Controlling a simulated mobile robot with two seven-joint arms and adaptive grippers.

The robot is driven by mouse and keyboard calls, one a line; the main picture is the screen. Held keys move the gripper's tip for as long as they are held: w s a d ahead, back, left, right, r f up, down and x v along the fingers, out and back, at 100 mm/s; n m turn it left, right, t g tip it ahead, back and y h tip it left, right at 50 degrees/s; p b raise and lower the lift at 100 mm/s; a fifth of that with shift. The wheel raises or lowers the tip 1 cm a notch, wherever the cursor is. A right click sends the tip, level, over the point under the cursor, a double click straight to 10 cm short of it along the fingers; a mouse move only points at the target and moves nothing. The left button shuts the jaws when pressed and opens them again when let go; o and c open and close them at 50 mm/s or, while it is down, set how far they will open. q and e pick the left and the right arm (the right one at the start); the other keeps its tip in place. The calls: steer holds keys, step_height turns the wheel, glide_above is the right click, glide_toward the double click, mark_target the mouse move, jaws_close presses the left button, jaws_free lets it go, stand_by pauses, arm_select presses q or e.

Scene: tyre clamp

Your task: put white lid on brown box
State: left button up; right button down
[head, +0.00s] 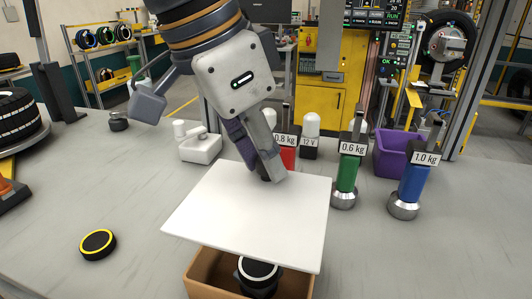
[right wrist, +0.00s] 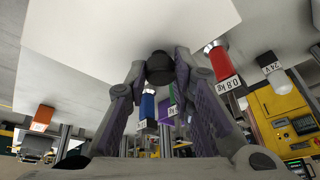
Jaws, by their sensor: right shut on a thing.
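The white lid (head: 245,218) is a flat square plate with a small black knob (right wrist: 160,68) on top. My right gripper (head: 267,176) is shut on this knob, with one finger on each side of it in the right wrist view. The brown box (head: 203,272) is at the bottom of the head view, partly cut off by the frame. The lid hangs over its far part and hides it, while the near part stays uncovered. A black disc with a pale ring (head: 258,274) shows inside the box. My left gripper is not in view.
A black disc with a yellow ring (head: 98,244) lies left of the box. Red, green (head: 348,170) and blue (head: 411,184) weights and a purple bin (head: 400,153) stand at the back right. A white device (head: 199,147) stands behind the lid. The right front table is clear.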

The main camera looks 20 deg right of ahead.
mark_target(264, 203)
steer(key=shift+s, duration=0.1)
steer(key=shift+f, duration=3.8)
steer(key=c, duration=1.3)
jaws_free()
steer(key=v, duration=1.2)
